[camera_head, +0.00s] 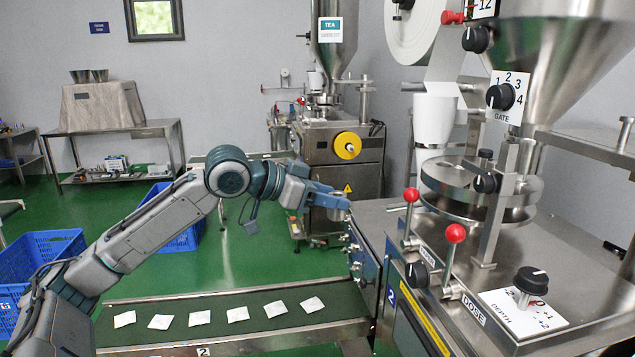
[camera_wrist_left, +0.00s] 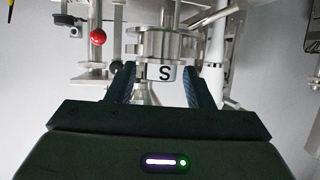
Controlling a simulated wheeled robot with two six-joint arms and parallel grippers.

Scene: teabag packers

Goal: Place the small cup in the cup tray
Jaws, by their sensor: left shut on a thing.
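My left gripper (camera_head: 341,200) reaches in from the left and is at the near machine's left edge, above the belt's far end. It is shut on the small cup (camera_head: 338,213), a little grey metal shape at the fingertips. I cannot clearly pick out the cup tray in either view. My right gripper is not in view.
The near steel machine (camera_head: 400,235) has red-knobbed levers (camera_head: 455,233), black dials and a round metal disc assembly (camera_head: 480,185). A green conveyor (camera_head: 230,330) carries several white teabags below my arm. Blue crates (camera_head: 40,252) stand on the floor. A second machine (camera_head: 343,150) stands behind.

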